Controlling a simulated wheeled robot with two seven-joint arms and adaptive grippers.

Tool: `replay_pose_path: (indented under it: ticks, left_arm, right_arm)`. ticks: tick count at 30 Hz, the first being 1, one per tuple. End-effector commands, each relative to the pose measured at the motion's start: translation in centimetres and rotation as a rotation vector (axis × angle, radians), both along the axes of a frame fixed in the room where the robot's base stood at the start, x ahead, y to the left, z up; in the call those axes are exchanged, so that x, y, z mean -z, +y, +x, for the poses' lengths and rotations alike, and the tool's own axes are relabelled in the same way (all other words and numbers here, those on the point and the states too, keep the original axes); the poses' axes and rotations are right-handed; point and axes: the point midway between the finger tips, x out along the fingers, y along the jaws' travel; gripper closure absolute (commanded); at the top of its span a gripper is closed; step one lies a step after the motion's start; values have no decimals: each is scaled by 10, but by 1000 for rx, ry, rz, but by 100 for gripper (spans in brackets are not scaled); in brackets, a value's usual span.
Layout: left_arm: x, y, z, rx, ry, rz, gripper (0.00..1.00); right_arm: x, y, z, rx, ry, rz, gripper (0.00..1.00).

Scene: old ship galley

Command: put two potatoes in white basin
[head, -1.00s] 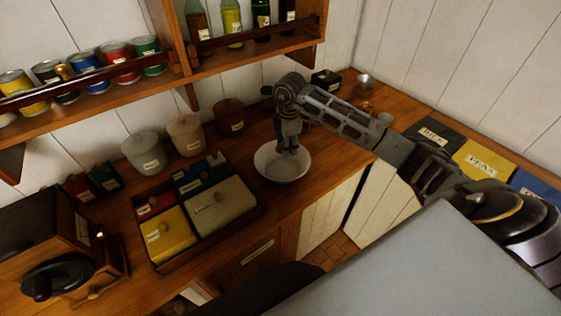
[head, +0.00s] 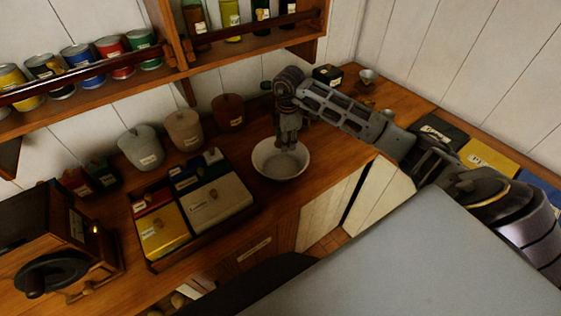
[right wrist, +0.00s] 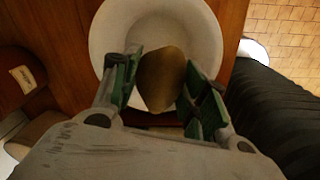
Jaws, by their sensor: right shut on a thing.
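The white basin (head: 266,168) stands on the wooden counter near its front edge. It also shows in the right wrist view (right wrist: 112,32). My right gripper (head: 287,147) points down over the basin. In the right wrist view my right gripper (right wrist: 160,85) is shut on a brown potato (right wrist: 160,76), which sits between its green pads, over the basin. In the head view the potato is hidden by the gripper. My left gripper is not in view.
A divided wooden box with coloured packets (head: 160,232) stands left of the basin. Lidded canisters (head: 184,131) line the wall behind. A shelf with bottles and tins hangs above. A small metal cup (head: 367,77) stands at the back right.

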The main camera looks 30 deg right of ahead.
Motion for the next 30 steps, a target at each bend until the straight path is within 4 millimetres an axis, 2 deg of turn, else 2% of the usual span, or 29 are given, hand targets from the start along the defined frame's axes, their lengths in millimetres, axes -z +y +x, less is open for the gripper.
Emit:
replay_pose_path:
  ticks: [17, 23, 30]
  left_arm:
    - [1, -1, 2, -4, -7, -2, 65]
    - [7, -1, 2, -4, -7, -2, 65]
    - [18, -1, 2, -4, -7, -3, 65]
  right_arm:
    - [2, 0, 0, 9, 0, 0, 82]
    - [13, 0, 0, 9, 0, 1, 82]
    - [33, 0, -1, 9, 0, 0, 82]
